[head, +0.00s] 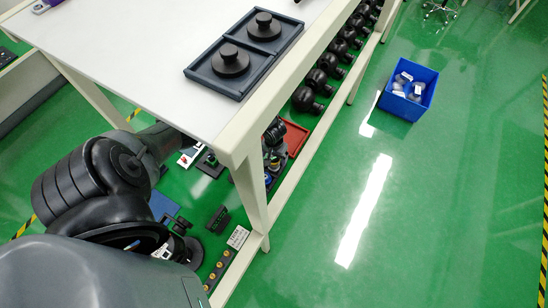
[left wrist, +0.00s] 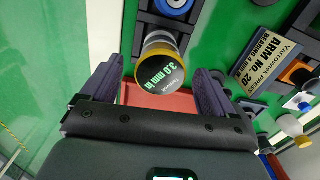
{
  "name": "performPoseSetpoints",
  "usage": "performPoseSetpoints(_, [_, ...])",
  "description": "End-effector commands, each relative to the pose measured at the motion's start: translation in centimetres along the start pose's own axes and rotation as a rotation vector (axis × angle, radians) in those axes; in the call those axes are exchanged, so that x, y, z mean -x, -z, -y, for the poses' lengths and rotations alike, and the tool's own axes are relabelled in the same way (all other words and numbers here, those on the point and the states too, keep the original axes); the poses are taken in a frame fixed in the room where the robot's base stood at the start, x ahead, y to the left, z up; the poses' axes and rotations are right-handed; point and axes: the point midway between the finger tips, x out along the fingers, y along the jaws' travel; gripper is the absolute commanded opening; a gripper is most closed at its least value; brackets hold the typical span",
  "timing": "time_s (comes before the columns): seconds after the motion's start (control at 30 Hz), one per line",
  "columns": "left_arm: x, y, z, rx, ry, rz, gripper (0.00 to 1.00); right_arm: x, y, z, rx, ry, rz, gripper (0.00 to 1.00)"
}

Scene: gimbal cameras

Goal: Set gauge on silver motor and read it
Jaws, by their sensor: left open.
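In the left wrist view my left gripper (left wrist: 154,88) is open, with one purple finger on each side. A round gauge-like device (left wrist: 163,64) with a yellow ring and a dark face with green text, which seems to read "3.0 mm" and more, shows between and just beyond the fingertips. I cannot tell whether the fingers touch it. A similar device with a blue face (left wrist: 174,4) sits in a dark rack above it. In the head view my left arm reaches down beside the table; its fingertips are not clear. I cannot make out a silver motor. My right gripper is not in view.
A white table (head: 150,55) bears two dark trays (head: 190,72) with black round parts. Black motors (head: 304,100) line its lower shelf, near a red tray (head: 297,138). A lettered sign (left wrist: 270,64) stands right of the gripper. A blue bin (head: 412,112) stands on open green floor.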

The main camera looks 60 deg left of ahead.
Motion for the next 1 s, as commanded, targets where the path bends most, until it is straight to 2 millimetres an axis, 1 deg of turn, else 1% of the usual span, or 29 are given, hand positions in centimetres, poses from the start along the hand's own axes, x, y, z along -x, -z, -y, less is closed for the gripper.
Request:
performPoseSetpoints(0.03, [1.1,0.1,0.1,-0.003,0.0,-0.002,0.88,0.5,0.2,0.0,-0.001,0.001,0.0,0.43])
performPoseSetpoints(0.3, [5.8,0.1,0.1,-0.001,0.001,-0.003,0.88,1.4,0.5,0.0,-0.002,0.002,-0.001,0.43])
performPoseSetpoints(0.5, [8.0,0.0,0.0,-0.001,0.0,-0.001,0.88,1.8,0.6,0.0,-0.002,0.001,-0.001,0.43])
performPoseSetpoints(0.7, [8.8,0.0,0.1,0.0,0.001,-0.001,0.88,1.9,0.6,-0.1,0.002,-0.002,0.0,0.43])
performPoseSetpoints(1.0, [8.8,0.0,0.0,0.0,0.001,-0.001,0.88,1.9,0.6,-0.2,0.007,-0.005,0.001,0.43])
